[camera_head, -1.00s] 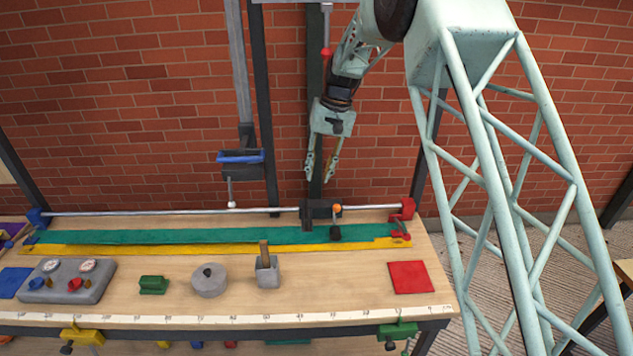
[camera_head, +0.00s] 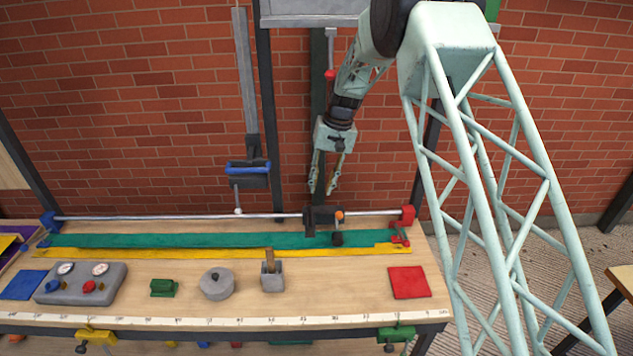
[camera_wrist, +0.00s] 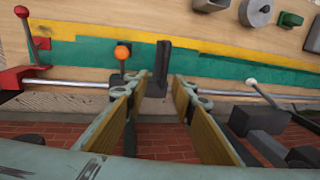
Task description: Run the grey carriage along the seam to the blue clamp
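The dark grey carriage (camera_head: 322,217) sits on the metal rail near its right end, with an orange knob beside its block. In the wrist view, its upright dark post (camera_wrist: 162,62) stands ahead of the gap between my fingertips. The blue clamp (camera_head: 48,221) is at the rail's far left end. The seam runs where the green strip (camera_head: 180,240) meets the yellow strip (camera_head: 200,253), along the rail. My gripper (camera_head: 322,188) points down just above the carriage. It is open and empty, and its fingers (camera_wrist: 162,90) are apart. I cannot tell whether they touch the carriage.
A red clamp (camera_head: 408,214) holds the rail's right end. A black tool with a blue bar (camera_head: 248,168) hangs above the rail, left of my gripper. A grey gauge box (camera_head: 80,284), green block (camera_head: 163,288), grey disc (camera_head: 217,284) and grey cup (camera_head: 272,281) stand in front.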

